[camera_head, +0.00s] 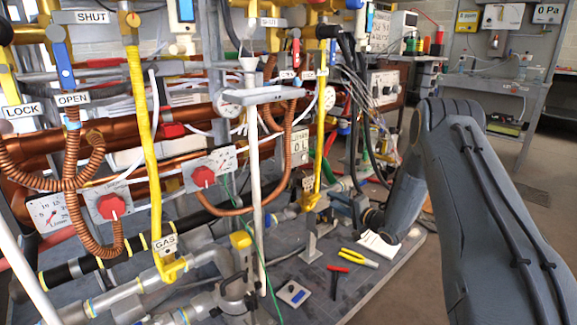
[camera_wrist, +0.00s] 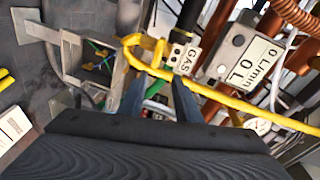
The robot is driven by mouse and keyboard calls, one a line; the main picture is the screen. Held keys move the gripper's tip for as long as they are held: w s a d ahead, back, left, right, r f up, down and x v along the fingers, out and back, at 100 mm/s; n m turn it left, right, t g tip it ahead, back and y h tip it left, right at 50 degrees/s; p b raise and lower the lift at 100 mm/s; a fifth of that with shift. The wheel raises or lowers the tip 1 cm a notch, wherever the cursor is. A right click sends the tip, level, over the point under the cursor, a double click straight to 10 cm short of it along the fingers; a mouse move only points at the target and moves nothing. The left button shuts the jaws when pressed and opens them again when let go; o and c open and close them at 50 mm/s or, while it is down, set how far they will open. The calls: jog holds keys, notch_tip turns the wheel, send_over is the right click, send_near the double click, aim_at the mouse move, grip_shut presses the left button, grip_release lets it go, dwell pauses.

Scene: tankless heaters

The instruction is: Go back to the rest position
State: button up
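My gripper (camera_wrist: 157,98) shows in the wrist view with its two fingers apart and nothing clearly held between them. A yellow pipe (camera_wrist: 215,95) and a GAS label (camera_wrist: 186,60) lie just beyond the fingertips; I cannot tell whether they touch.
Copper pipes, yellow gas pipes (camera_head: 145,130) and valves crowd the left and middle. A flow meter reading 0 L (camera_wrist: 240,58) is close in the wrist view. Floor at the right looks clear.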

jog(key=s+r+n+g+h, duration=0.45)
jog(key=s+r+h, duration=0.4)
jog(key=s, duration=0.35)
jog(key=s+a+r+n+g, duration=0.1)
jog(key=s+a+n+g, duration=0.25)
jog(key=s, duration=1.15)
jog(key=s+a+r+n+g, duration=0.1)
jog(key=s+a+n+g, duration=0.2)
jog(key=s, duration=1.3)
jog(key=s+a+n+g, duration=0.2)
jog(key=s+a+n, duration=0.1)
jog(key=s+a, duration=0.55)
jog(key=s+a+n+g, duration=0.25)
jog(key=s+a, duration=0.25)
jog(key=a, duration=0.7)
jog(key=d+r+m+p, duration=0.3)
jog(key=d+r+p, duration=0.7)
jog(key=r+p, duration=0.3)
jog(key=d+r+m+p, duration=0.4)
jog(key=d+r+p, duration=0.6)
jog(key=r+p, duration=0.4)
jog(key=shift+d+r+t+p, duration=0.3)
jog(key=shift+d+t+p, duration=0.05)
jog(key=shift+t+p, duration=0.15)
jog(key=shift+w, duration=0.1)
